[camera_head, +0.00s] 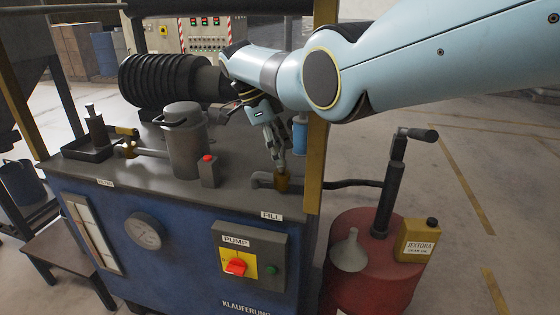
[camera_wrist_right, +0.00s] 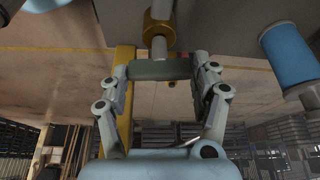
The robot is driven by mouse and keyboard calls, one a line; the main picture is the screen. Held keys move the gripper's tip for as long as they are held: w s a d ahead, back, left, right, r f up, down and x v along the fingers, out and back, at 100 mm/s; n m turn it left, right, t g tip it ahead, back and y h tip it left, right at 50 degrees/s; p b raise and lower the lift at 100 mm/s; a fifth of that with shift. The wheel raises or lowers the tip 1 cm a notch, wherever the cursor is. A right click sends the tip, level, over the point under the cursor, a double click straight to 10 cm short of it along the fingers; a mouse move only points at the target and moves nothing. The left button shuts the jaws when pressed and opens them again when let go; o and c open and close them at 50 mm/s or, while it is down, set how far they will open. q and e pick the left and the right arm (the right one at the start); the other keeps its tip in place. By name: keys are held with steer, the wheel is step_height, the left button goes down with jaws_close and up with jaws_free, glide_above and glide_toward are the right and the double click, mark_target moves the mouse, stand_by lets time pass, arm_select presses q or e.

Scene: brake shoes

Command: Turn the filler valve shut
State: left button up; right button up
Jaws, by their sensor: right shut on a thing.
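The filler valve shows as a brass body (camera_head: 282,181) on a pipe at the bench's right end, above the FILL label (camera_head: 271,216). My right gripper (camera_head: 277,158) reaches down to it from above. In the right wrist view the brass body (camera_wrist_right: 159,30) has a pale stem leading to a grey-green crossbar handle (camera_wrist_right: 160,70). My right gripper's fingers (camera_wrist_right: 162,78) are shut on the two ends of this handle. In the head view the fingers mostly hide the handle. My left gripper is not in view.
A yellow post (camera_head: 316,165) stands close to the right of the valve. A blue cylinder (camera_wrist_right: 292,52) is nearby in the wrist view. A grey canister (camera_head: 184,140) stands on the bench (camera_head: 225,198). A red drum (camera_head: 352,285) with a hand pump stands right.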

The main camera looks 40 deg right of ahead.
steer(key=shift+m+y+b, duration=0.3)
steer(key=shift+m+b, duration=0.5)
steer(key=shift+m, duration=0.1)
steer(key=o, duration=1.2)
steer(key=shift+g, duration=0.3)
steer(key=v, duration=0.7)
steer(key=shift+w+r, duration=0.1)
steer(key=shift+r, duration=0.1)
